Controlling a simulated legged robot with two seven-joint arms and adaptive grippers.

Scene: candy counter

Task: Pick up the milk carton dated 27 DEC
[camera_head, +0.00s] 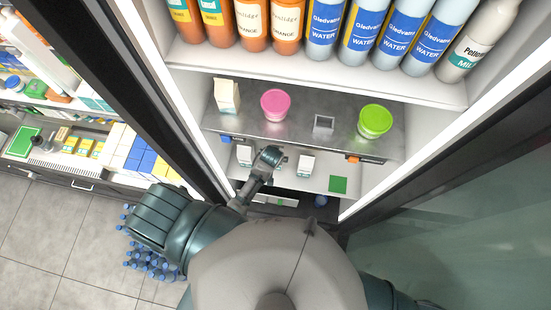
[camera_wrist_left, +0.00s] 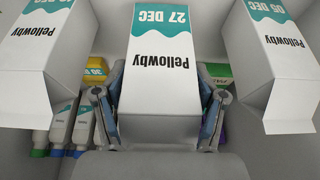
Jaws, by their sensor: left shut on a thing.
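The milk carton dated 27 DEC (camera_wrist_left: 162,75) is white with a teal band and the name Pellowby, upside down in the left wrist view. My left gripper (camera_wrist_left: 157,118) is shut on it, with one finger on each side. In the head view my left gripper (camera_head: 269,158) is inside the cooler at the lower shelf, and it mostly hides the held carton. A similar carton stands on each side: the left one (camera_wrist_left: 38,60) has a cut-off date, and the right one (camera_wrist_left: 272,65) seems to read 05 DEC. My right gripper is out of view.
The shelf above holds a white carton (camera_head: 227,96), a pink tub (camera_head: 275,105), a small grey holder (camera_head: 323,124) and a green tub (camera_head: 375,121). Bottles fill the top shelf. A green square (camera_head: 338,184) lies on the lower shelf. Cooler frame edges flank the opening.

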